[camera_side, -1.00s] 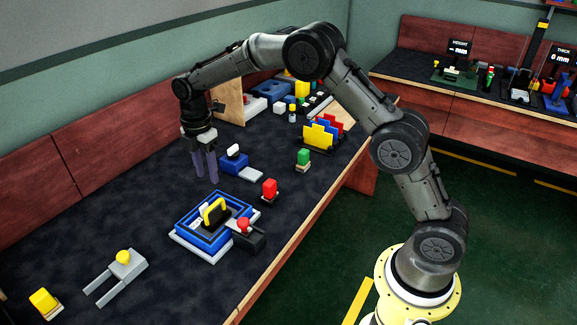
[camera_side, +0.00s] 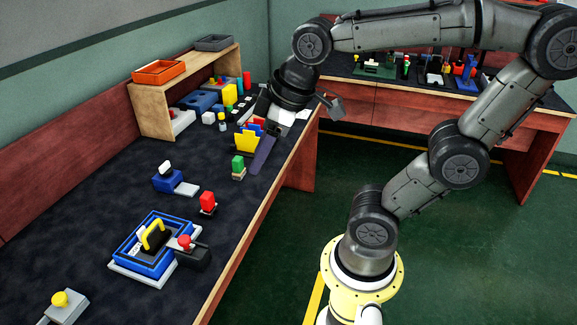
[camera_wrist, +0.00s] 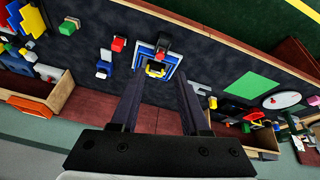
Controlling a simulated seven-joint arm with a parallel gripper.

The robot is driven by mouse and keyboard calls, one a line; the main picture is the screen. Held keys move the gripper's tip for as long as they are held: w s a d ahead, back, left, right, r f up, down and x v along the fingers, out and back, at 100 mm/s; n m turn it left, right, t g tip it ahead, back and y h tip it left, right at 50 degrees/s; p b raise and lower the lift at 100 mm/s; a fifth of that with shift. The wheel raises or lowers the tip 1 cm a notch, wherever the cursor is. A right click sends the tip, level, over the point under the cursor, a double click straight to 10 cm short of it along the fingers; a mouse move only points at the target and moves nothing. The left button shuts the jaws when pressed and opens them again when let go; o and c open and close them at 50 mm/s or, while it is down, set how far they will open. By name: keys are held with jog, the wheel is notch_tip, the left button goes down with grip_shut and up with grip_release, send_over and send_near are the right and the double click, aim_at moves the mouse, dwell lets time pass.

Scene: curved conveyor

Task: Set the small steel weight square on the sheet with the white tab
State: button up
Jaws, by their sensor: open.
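My gripper (camera_side: 262,155) is tilted over the far right part of the dark bench, close to the rack of coloured upright plates (camera_side: 247,141). Its two fingers (camera_wrist: 160,100) stand apart in the wrist view, with nothing between them. I cannot pick out the small steel weight for certain in either view. I cannot make out a sheet with a white tab; a flat green square (camera_wrist: 252,85) lies on the bench in the wrist view, with no tab that I can tell.
A blue frame (camera_side: 140,265) holds a black block with a yellow handle. A red-knobbed block (camera_side: 188,253), red piece (camera_side: 208,203), green piece (camera_side: 238,167) and blue block (camera_side: 167,180) stand nearby. A wooden shelf (camera_side: 152,105) carries an orange tray (camera_side: 158,71). Open dark surface lies left of the blue frame.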

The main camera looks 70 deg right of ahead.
jog(key=s+m, duration=0.1)
jog(key=s+f+m, duration=0.1)
jog(key=s, duration=0.1)
jog(key=s+f, duration=0.1)
jog(key=s, duration=0.1)
jog(key=shift+s+d+f+m+t, duration=0.1)
jog(key=shift+f+m+t, duration=0.05)
jog(key=shift+m+t, duration=0.25)
dwell(0.8)
